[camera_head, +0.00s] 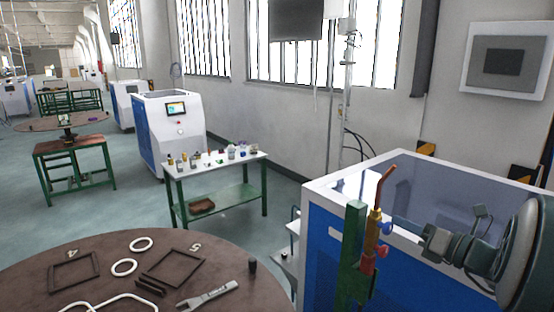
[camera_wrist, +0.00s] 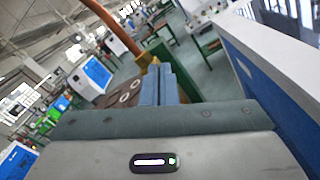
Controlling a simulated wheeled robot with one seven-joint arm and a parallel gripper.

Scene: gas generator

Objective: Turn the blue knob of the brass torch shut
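The brass torch (camera_head: 374,222) stands upright in the head view, with a bent copper tube (camera_head: 385,186) on top. Its blue knob (camera_head: 387,228) sticks out on the right side, and a red knob (camera_head: 382,250) sits lower down. My gripper (camera_head: 395,225) comes in from the right with its fingertips at the blue knob. In the wrist view, my gripper's two fingers (camera_wrist: 159,82) lie close together and reach to the torch's brass body (camera_wrist: 147,58). They look shut on the blue knob, which they hide there.
A green post (camera_head: 350,250) stands just left of the torch. Behind is a white and blue machine (camera_head: 320,225) with an open top. A round table (camera_head: 110,262) with frames and rings is at the lower left. A green-legged bench (camera_head: 215,166) with small bottles stands farther back.

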